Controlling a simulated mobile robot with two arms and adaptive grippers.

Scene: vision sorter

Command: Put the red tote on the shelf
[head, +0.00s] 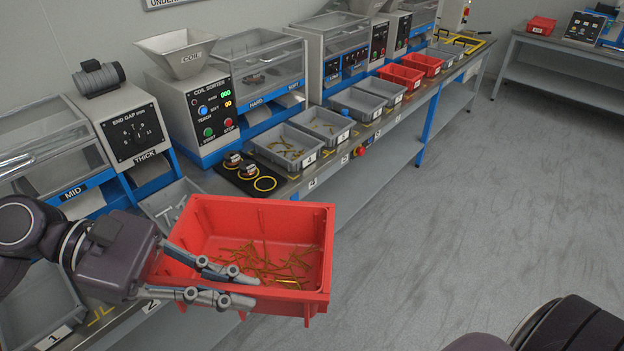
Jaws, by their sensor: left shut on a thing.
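A large red tote (313,262) with several thin brass-coloured pieces in it is in the front middle of the head view. The tote is near level and overhangs the bench's front edge, over the floor side. A grey lower shelf (375,170) runs under the bench, partly hidden by the tote. The fingers of my right gripper do not show; only a dark part of my body shows at the bottom right.
The bench carries sorting machines such as the coil sorter (207,105). Grey bins (322,124) and smaller red totes (401,76) stand along its front. A red button (361,151) sits on the bench's front edge. A second bench (560,72) stands at the back right. The floor (470,200) between is clear.

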